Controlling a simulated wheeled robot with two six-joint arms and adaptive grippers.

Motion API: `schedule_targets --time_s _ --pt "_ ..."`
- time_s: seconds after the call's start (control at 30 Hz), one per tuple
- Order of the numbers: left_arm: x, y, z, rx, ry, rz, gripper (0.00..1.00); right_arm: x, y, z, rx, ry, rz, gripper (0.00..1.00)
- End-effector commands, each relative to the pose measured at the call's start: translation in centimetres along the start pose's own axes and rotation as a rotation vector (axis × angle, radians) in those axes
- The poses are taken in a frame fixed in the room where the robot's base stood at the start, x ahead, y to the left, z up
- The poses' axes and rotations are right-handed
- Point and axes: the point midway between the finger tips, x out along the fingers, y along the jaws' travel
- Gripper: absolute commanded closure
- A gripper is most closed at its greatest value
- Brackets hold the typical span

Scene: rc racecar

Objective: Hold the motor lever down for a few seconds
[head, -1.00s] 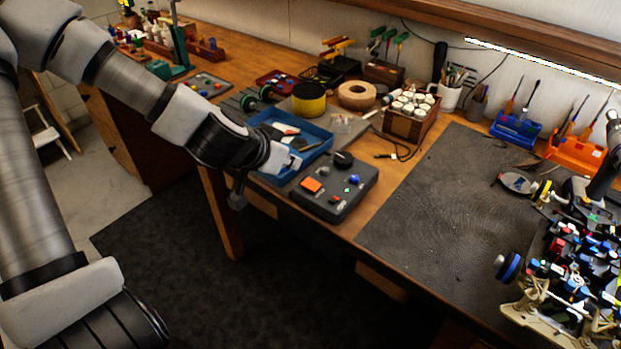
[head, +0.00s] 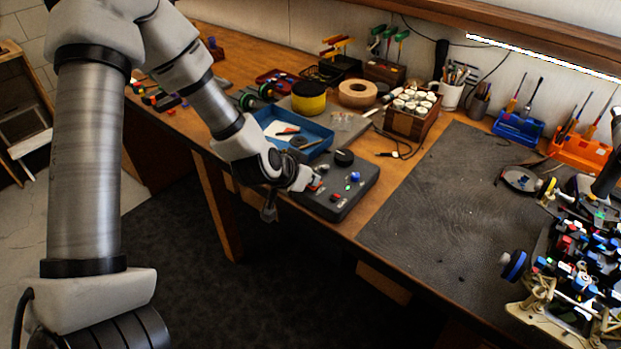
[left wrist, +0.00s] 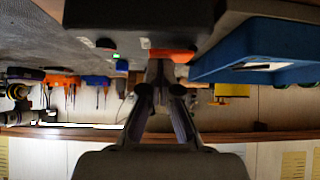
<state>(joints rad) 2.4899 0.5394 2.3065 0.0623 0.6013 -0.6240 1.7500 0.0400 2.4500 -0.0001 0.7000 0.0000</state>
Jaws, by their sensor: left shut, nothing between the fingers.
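The dark grey control box (head: 362,190) sits at the table's front edge in the head view. It carries a black knob (head: 344,157), a blue knob (head: 355,177), small red and green parts, and an orange piece mostly behind my gripper. Which part is the motor lever I cannot tell. My left gripper (head: 306,179) is shut and empty at the box's left side, over or against the orange piece. In the left wrist view, the fingertips (left wrist: 160,66) point at the orange piece (left wrist: 172,55) on the box (left wrist: 140,14); contact is unclear.
A blue tray (head: 318,151) with tools lies just behind the box. A yellow roll (head: 308,97), a tape ring (head: 357,93) and a wooden jar box (head: 412,118) stand farther back. A grey mat (head: 440,215) is mostly clear; the racecar (head: 575,275) is at right.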

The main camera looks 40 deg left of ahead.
Motion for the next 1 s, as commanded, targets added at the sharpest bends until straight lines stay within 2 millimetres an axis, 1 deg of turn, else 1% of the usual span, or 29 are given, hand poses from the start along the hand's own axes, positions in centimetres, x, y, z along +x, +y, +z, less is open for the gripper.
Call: schedule_targets --time_s 0.1,0.2,1.0 --pt "0.07 0.00 0.10 0.000 -0.001 0.000 1.00 0.06 0.00 0.00 0.000 0.000 0.000 1.00" --pt "0.63 -0.02 0.65 0.000 -0.002 -0.001 1.00 0.37 0.00 0.00 0.000 0.000 0.000 1.00" --pt "0.46 0.00 0.51 0.000 -0.001 0.000 1.00 0.24 0.00 0.00 0.000 0.000 0.000 1.00"
